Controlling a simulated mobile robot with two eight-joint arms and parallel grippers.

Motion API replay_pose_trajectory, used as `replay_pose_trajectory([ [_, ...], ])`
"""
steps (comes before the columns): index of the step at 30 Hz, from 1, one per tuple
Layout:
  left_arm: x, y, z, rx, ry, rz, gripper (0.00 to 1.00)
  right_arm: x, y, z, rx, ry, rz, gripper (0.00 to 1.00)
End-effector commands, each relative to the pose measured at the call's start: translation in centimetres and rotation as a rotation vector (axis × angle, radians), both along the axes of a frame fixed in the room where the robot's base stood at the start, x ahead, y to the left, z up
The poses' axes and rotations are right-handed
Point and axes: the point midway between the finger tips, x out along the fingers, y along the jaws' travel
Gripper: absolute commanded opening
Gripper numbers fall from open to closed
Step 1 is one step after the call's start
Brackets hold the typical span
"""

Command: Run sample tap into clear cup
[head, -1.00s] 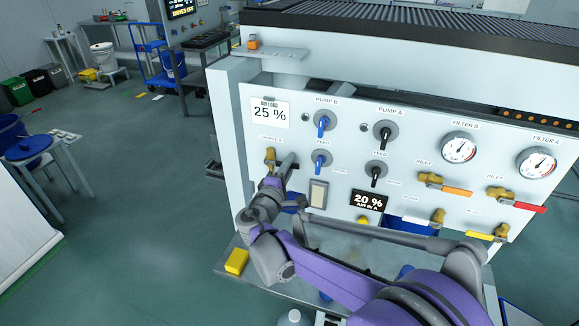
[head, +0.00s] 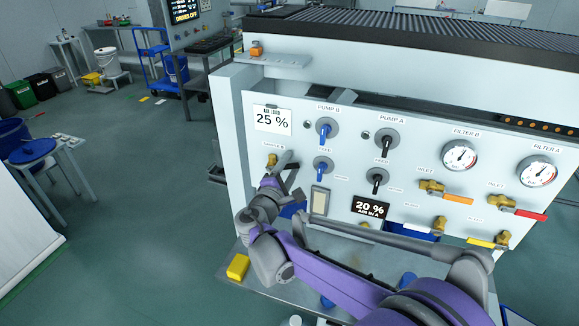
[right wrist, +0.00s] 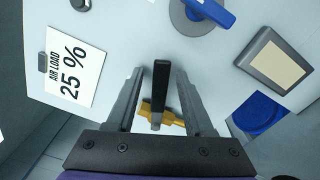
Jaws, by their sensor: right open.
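The brass sample tap (head: 271,160) sits at the left of the white panel, under the air load card. My right gripper (head: 292,174) is right beside it with its fingers spread. In the right wrist view the tap's dark lever (right wrist: 159,92) stands between the two open fingers, and its brass body (right wrist: 170,120) shows behind. Whether either finger touches the lever, I cannot tell. I cannot make out a clear cup in either view. My left gripper is not in view.
The panel carries blue pump B knobs (head: 326,131), black pump A knobs (head: 386,142) and gauges (head: 459,155). A yellow block (head: 238,266) lies on the grey shelf (head: 262,283) below.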

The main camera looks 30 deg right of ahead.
Motion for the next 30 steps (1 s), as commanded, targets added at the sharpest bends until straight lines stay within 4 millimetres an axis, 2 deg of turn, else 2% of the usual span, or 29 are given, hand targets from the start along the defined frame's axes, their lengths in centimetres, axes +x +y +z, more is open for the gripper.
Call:
replay_pose_trajectory([
  [7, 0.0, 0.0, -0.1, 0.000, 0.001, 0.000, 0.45, -0.9, 1.1, 0.0, 0.001, -0.001, 0.002, 0.53],
  [15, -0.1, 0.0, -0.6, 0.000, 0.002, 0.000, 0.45, -4.3, 5.3, -0.1, 0.001, 0.001, 0.005, 0.53],
  [21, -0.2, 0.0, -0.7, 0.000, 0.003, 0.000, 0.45, -6.3, 7.5, 0.0, 0.000, 0.000, 0.003, 0.53],
  [30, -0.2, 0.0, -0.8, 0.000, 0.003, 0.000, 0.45, -7.0, 8.3, 0.0, 0.000, 0.000, 0.000, 0.53],
])
